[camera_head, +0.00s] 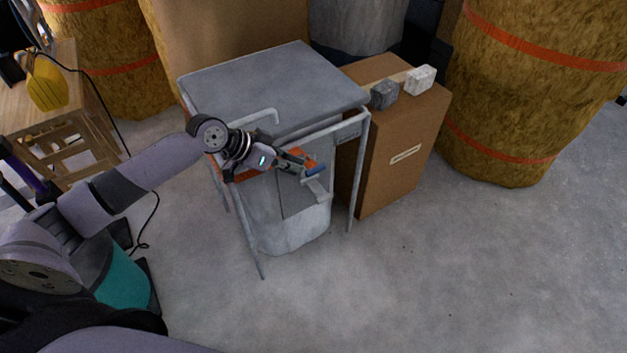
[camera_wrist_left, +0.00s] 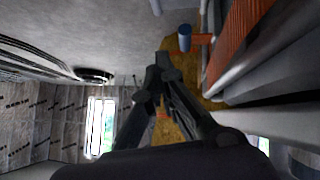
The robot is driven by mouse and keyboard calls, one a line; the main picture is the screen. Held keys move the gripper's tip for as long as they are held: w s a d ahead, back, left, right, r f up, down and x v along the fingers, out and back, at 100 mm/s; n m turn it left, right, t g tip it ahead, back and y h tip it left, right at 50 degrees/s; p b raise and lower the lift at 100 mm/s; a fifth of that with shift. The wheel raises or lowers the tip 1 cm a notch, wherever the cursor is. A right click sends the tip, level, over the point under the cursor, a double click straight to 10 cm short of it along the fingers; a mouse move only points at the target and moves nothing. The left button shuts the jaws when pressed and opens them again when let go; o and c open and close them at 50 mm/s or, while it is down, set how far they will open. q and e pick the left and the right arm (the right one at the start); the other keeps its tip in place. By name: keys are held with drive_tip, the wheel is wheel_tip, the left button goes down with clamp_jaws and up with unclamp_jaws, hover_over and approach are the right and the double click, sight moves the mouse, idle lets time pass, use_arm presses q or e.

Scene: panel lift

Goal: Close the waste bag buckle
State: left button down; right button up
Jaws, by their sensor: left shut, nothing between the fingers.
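A grey waste bag (camera_head: 295,228) hangs in a metal frame stand (camera_head: 357,185) under a flat grey lid (camera_head: 270,85). My right gripper is out of view.
A cardboard box (camera_head: 395,165) with grey blocks (camera_head: 384,94) on top stands right of the stand. Strapped yellow-brown rolls (camera_head: 530,80) stand behind. A wooden stool (camera_head: 70,120) with a yellow item is at the left. The concrete floor in front and right is clear.

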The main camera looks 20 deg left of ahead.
use_arm(q)
drive_tip(key=b, duration=0.2)
hover_over(322, 197)
wheel_tip(322, 197, down, 7)
drive_tip(key=shift+w+f, duration=0.1)
drive_tip(key=shift+f, duration=1.75)
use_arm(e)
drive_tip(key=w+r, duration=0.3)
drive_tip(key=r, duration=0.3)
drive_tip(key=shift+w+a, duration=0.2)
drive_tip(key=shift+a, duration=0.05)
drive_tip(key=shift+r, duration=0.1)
